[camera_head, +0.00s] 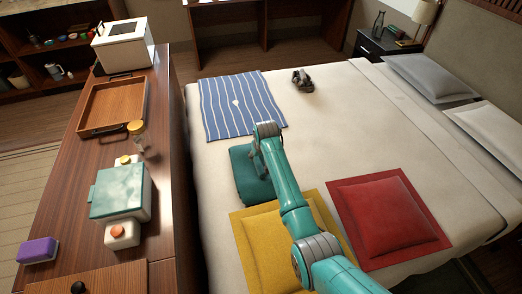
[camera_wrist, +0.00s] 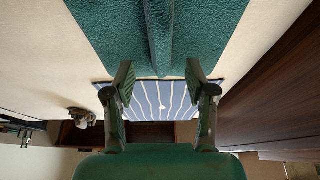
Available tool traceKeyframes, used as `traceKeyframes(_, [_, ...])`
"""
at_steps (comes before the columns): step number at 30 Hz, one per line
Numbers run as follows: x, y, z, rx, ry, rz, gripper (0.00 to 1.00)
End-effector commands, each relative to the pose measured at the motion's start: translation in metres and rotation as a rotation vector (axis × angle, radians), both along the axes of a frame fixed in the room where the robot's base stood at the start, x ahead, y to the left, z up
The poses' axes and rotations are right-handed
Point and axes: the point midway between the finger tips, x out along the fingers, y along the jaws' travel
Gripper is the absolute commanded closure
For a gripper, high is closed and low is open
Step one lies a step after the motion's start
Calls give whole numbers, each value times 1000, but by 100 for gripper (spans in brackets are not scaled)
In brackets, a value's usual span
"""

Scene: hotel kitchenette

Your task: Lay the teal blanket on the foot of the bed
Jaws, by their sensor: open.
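The teal blanket (camera_head: 246,180) lies folded on the bed (camera_head: 335,125), near the bed's left edge. In the wrist view the blanket (camera_wrist: 110,25) fills the top middle, with a raised ridge along its centre. My gripper (camera_wrist: 160,75) is open and empty, its two fingers spread either side of the line of that ridge at the blanket's near edge. I cannot tell whether the fingers touch the blanket. In the head view my arm reaches over the blanket and hides part of it and the fingers.
A blue striped cloth (camera_head: 240,104) lies beyond the blanket. A yellow cushion (camera_head: 275,250) and a red cushion (camera_head: 390,215) lie nearer. A small dark object (camera_head: 302,80) sits on the bed. A wooden counter (camera_head: 165,200) with a tray (camera_head: 110,104) and boxes stands to the left.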

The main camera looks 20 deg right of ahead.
Motion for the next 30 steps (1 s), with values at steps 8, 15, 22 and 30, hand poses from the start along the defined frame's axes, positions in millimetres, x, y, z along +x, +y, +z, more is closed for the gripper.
traceKeyframes(8, [-17, 0, 42, 0, -2, 0, 44])
traceKeyframes(15, [-25, 0, 59, 0, 0, 0, 44])
traceKeyframes(22, [-26, 0, 61, 0, 2, 0, 44])
traceKeyframes(30, [-26, 0, 61, 0, 1, 0, 44])
